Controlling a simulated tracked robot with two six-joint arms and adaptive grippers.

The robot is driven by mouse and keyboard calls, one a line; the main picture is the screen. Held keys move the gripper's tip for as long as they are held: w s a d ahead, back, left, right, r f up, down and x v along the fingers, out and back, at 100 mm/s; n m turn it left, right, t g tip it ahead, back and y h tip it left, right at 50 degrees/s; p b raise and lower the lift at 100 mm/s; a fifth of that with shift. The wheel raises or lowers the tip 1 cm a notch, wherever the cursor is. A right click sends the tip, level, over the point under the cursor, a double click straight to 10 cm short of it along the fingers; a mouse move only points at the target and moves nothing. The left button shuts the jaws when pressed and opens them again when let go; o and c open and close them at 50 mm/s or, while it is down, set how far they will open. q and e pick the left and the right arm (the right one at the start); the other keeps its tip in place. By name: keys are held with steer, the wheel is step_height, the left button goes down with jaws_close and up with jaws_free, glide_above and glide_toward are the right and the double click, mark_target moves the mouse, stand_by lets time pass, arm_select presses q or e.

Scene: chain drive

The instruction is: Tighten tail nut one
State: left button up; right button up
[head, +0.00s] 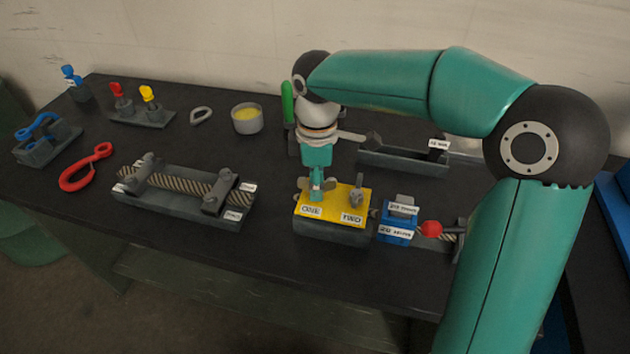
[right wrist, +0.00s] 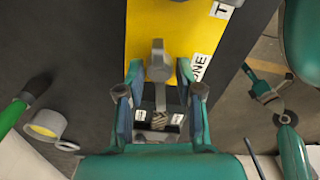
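A yellow-topped block (head: 337,203) with labels ONE and TWO stands near the table's front edge. My right gripper (head: 316,190) points down over the ONE side of the block. In the right wrist view, the fingers of my right gripper (right wrist: 160,92) stand apart on either side of a grey metal piece (right wrist: 160,62), tail nut one by its label. A gap shows on both sides of it. A similar grey nut (head: 357,197) stands upright by TWO. My left gripper seems to be the small teal shape (right wrist: 262,88) in the right wrist view, its fingers unclear.
A chain fixture (head: 190,190) with two clamps is left of the block. A blue labelled block (head: 398,222) and a red knob (head: 431,229) are close on its right. A grey tray (head: 405,161) and a yellow-filled bowl (head: 247,122) stand behind.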

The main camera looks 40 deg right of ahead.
jaws_close()
steer(key=shift+m, duration=1.4)
jaws_free()
step_height(320, 180, up, 12)
